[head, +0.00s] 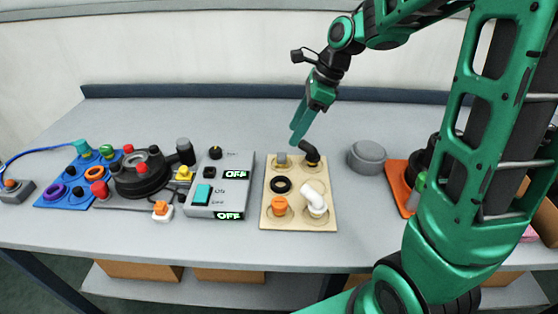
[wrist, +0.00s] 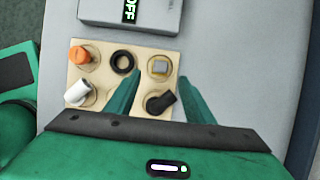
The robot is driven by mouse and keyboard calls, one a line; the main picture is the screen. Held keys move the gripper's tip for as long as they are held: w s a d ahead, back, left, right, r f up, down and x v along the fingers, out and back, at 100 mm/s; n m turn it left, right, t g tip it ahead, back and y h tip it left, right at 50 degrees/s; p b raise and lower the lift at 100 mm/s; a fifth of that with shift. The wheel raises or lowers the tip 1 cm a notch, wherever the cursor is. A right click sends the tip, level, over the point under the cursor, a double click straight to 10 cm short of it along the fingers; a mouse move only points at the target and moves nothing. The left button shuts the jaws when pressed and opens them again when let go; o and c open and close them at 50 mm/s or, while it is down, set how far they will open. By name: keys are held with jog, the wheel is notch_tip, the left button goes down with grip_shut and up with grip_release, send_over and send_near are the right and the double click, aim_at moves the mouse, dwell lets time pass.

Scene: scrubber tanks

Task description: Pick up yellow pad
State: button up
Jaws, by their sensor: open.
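A small yellow piece (head: 184,173) sits beside the black round device, left of the grey control box; I cannot tell if it is a pad. My gripper (head: 298,132) is open and empty, high above the back of the tan board (head: 270,207). In the wrist view my gripper (wrist: 160,78) has its fingers spread over the tan board (wrist: 74,70). A grey block (wrist: 159,67) lies between the fingertips in that view, and a black elbow (wrist: 160,102) lies nearer the palm. The yellow piece does not show in the wrist view.
The tan board also bears an orange cap (head: 279,206), a black ring (head: 281,185) and a white elbow (head: 314,199). The grey box (head: 221,184) and black device (head: 140,175) stand left; a grey disc (head: 367,157) stands right. The table's back strip is clear.

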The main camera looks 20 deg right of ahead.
aim_at(282, 154)
jog(key=x, duration=0.9)
jog(key=shift+w+d, duration=0.1)
jog(key=shift+r, duration=0.1)
jog(key=c, duration=1.1)
